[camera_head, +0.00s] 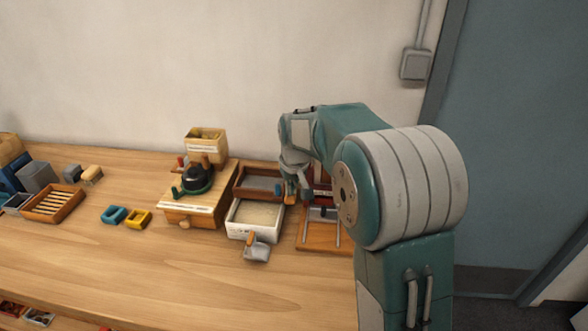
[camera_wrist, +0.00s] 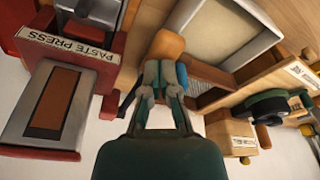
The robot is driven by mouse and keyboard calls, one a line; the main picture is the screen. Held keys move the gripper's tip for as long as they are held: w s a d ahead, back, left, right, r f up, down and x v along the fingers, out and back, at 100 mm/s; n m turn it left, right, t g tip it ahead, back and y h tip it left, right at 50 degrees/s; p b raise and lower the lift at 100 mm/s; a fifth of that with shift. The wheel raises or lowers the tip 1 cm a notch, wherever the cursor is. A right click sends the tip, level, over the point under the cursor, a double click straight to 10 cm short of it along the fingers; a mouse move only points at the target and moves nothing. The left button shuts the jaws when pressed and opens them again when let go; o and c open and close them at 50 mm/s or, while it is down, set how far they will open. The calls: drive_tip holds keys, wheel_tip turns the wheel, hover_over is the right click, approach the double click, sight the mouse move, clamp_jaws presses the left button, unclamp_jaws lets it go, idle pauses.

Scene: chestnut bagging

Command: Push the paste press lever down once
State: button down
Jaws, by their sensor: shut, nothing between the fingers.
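The paste press (camera_wrist: 75,50), with a red body, grey face and its name on a label, fills the left of the wrist view. In the head view its red frame (camera_head: 322,185) and wooden base (camera_head: 318,236) are partly hidden by my arm. A rounded orange-brown grip (camera_wrist: 166,44), which looks like the lever's handle, is just beyond my fingertips. The rest of the lever is hidden. My gripper (camera_wrist: 158,68) is shut and empty, close beside this grip; I cannot tell whether they touch. It also shows in the head view (camera_head: 297,186), beside the press.
A white tray (camera_head: 232,229) and a wooden tray (camera_head: 241,192) stand left of the press. A scoop (camera_head: 257,250) lies in front. A wooden box with a green and black device (camera_head: 197,180) stands further left. The table front left of centre is clear.

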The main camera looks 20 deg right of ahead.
drive_tip(key=shift+s+f, duration=0.15)
drive_tip(key=shift+f, duration=0.85)
drive_tip(key=shift+a+f, duration=0.1)
drive_tip(key=shift+f, duration=0.65)
drive_tip(key=shift+w+r, duration=0.15)
drive_tip(key=shift+r, duration=1.6)
drive_tip(key=shift+w+r, duration=0.15)
drive_tip(key=shift+r, duration=1.65)
drive_tip(key=shift+w+r, duration=0.15)
drive_tip(key=shift+r, duration=1.6)
drive_tip(key=shift+r, duration=0.3)
wheel_tip(320, 180, up, 4)
hover_over(291, 196)
drive_tip(key=w, duration=0.1)
drive_tip(key=shift+w+r, duration=0.15)
drive_tip(key=shift+r, duration=0.05)
